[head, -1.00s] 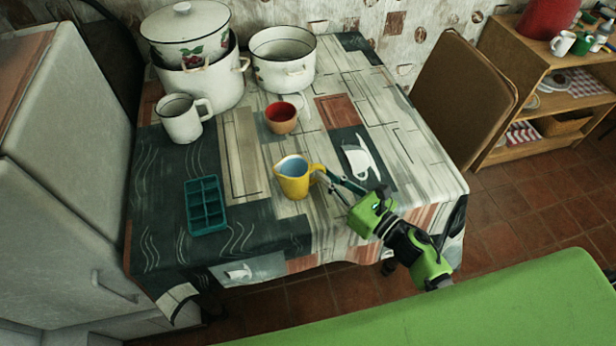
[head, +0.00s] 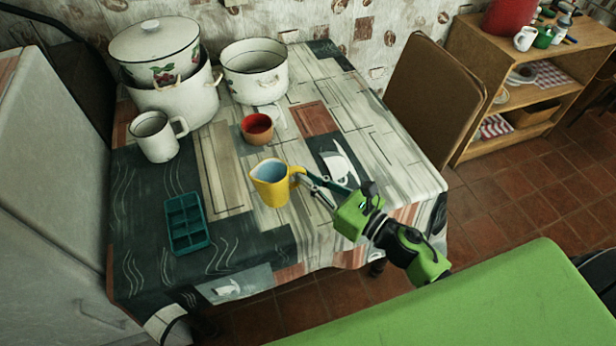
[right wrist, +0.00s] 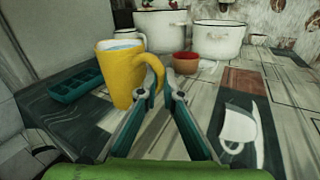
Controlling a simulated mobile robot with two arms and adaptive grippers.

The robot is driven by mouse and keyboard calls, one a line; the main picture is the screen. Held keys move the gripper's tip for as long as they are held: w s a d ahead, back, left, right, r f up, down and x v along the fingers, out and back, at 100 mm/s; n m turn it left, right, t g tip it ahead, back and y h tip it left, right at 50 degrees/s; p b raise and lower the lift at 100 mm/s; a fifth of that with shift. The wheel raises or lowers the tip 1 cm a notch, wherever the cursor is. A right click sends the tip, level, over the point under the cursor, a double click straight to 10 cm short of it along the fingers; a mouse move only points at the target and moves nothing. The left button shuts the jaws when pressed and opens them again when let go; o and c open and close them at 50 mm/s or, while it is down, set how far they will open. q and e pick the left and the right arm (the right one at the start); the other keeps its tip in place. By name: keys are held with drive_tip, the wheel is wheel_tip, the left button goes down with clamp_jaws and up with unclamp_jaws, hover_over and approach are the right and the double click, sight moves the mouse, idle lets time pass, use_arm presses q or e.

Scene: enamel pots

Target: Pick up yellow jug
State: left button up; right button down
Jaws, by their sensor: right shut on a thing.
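The yellow jug (head: 268,188) is near the middle of the table's front part, with a bluish-grey inside and its handle towards the right. It looks slightly tilted and seems a little above the cloth, though the gap is hard to see. My right gripper (head: 302,180) comes in from the right and is shut on the jug's handle. In the right wrist view the jug (right wrist: 118,75) stands left of the fingers, and the fingertips (right wrist: 160,82) meet at the handle. My left gripper is not in view.
A red-brown cup (head: 257,128) stands behind the jug. A teal ice tray (head: 187,224) lies to the left. A white mug (head: 156,138), a lidded pot (head: 155,55) and an open white pot (head: 254,75) stand farther back.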

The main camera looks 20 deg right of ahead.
drive_tip(key=s+a+r, duration=0.2)
drive_tip(key=s+r, duration=0.6)
drive_tip(key=s, duration=0.3)
drive_tip(key=shift+s+a+b, duration=0.3)
drive_tip(key=shift+a, duration=0.05)
drive_tip(key=shift+s, duration=0.15)
idle(0.3)
drive_tip(key=d+m+t+h, duration=0.2)
drive_tip(key=d+m+h, duration=0.4)
drive_tip(key=h, duration=0.3)
drive_tip(key=shift+s+d+r, duration=0.25)
drive_tip(key=shift+d+r, duration=0.05)
drive_tip(key=shift+r, duration=0.05)
drive_tip(key=shift+d, duration=0.1)
